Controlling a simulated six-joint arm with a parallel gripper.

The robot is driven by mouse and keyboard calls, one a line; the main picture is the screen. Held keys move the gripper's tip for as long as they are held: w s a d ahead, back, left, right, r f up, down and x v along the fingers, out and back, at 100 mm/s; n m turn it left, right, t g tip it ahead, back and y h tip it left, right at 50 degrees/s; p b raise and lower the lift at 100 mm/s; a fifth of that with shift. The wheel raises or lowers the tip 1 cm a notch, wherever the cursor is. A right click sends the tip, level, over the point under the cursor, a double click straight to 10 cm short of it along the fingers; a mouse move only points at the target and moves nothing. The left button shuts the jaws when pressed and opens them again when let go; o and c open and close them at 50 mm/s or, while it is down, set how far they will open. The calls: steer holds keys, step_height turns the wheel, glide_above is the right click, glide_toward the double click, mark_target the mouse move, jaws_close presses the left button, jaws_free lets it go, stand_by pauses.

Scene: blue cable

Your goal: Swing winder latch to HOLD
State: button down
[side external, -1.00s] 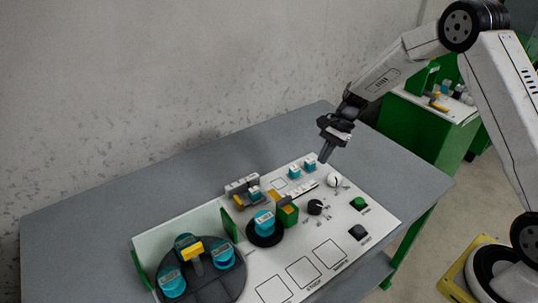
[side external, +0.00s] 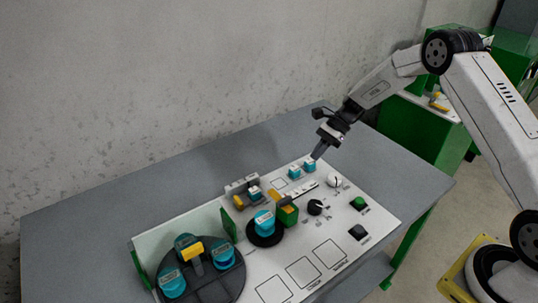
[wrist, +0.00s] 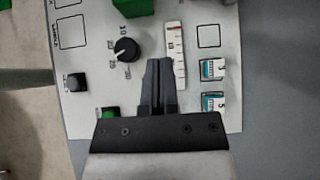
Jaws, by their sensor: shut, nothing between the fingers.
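My gripper (side external: 315,157) is shut and empty, pointing down above the back right of the white panel (side external: 381,222), close to the small blue blocks. In the wrist view its closed fingers (wrist: 160,64) appear over the panel between a white scale strip (wrist: 175,50) and a black knob (wrist: 127,49). A white round knob (side external: 334,180) with a dark mark is on the panel below the fingertips in the side view; in the wrist view my gripper hides it. No label reading HOLD is legible, and I cannot tell which part is the winder latch.
Two blue blocks (wrist: 212,69) stand beside the fingers. A green button (side external: 357,203) and black button (side external: 358,232) lie at the right. A blue spool (side external: 264,222), green block (side external: 288,214) and dark turntable (side external: 216,287) with blue spools stand left.

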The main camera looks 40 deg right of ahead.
mark_target(280, 206)
steer(key=x, duration=1)
steer(key=shift+a, duration=2)
